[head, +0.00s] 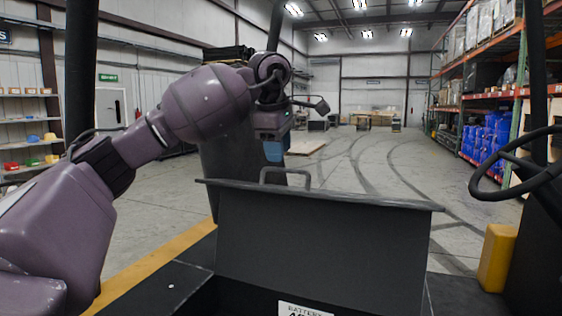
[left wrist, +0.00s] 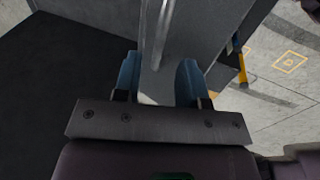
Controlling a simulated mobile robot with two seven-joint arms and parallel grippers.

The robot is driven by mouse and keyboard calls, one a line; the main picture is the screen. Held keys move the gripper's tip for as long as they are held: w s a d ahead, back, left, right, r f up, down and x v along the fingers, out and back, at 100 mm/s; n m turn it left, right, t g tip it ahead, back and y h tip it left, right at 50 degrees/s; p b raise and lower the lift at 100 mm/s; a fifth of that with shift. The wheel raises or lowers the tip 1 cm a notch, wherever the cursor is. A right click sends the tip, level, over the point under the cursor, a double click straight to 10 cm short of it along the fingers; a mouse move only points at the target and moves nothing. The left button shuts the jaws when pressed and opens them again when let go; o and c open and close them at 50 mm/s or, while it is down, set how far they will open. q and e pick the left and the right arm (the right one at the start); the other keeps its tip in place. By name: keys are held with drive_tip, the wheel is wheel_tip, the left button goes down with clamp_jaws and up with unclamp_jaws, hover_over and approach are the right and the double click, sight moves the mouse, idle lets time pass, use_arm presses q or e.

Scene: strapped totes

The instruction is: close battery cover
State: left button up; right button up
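The battery cover (head: 325,245) is a dark grey panel that stands raised, its broad face towards me in the head view. A bar handle (head: 286,171) sits at its top edge. My left gripper (head: 273,152), with blue fingertips, is just above and beside the left end of the handle. In the left wrist view my left gripper (left wrist: 158,82) has its fingers spread, with a grey panel and a shiny bar showing beyond and between them. I cannot tell whether the fingers touch anything. My right gripper is not in view.
A white battery label (head: 304,309) shows below the cover. A black steering wheel (head: 520,165) and a yellow block (head: 497,257) are at the right. Dark posts stand at both sides. Racks with blue goods (head: 487,138) and open floor lie beyond.

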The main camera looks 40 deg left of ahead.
use_arm(q)
drive_tip(key=shift+x, duration=1.9)
clamp_jaws()
